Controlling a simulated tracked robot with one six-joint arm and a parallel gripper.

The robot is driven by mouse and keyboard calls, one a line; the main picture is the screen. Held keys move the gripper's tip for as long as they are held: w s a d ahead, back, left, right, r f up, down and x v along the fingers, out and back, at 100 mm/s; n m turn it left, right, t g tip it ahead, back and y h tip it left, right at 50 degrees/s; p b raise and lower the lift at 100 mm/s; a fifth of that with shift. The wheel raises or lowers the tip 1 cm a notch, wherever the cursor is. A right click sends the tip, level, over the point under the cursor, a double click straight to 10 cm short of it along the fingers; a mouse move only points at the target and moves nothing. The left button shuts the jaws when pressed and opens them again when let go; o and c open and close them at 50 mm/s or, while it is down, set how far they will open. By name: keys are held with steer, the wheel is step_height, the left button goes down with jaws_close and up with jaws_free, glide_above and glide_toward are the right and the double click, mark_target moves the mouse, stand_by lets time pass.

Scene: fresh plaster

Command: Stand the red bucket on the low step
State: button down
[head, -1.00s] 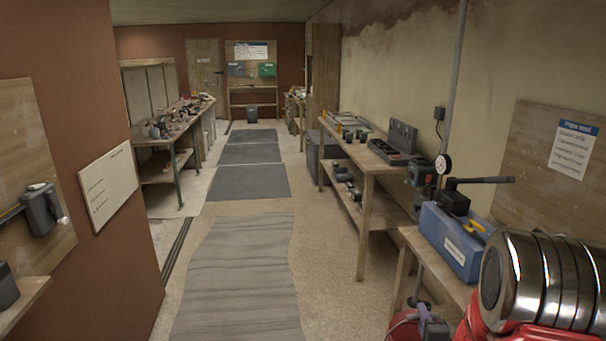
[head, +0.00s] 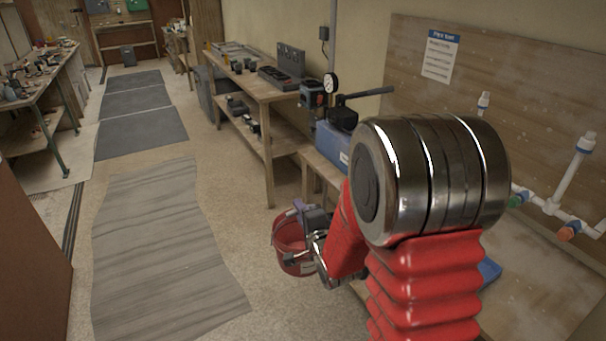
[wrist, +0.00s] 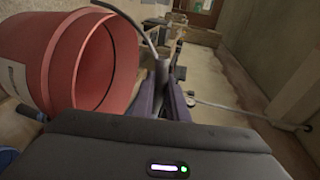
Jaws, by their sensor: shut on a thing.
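The red bucket (head: 290,262) hangs from my gripper (head: 314,212) in the head view, low beside the near right bench. My red arm covers part of its right side. In the wrist view the bucket (wrist: 90,58) is at the left, its open mouth facing right. The purple jaws of my gripper (wrist: 163,92) are closed on its thin handle (wrist: 135,25), beside the rim. I cannot make out the low step in either view.
A wooden bench (head: 268,110) with tools stands beyond the bucket. A blue box (head: 331,150) and a pipe board (head: 490,120) are at the right. A grey wood-grain mat (head: 155,255) and dark mats (head: 140,138) lie along the open aisle at left.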

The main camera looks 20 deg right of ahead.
steer(key=a, duration=0.7)
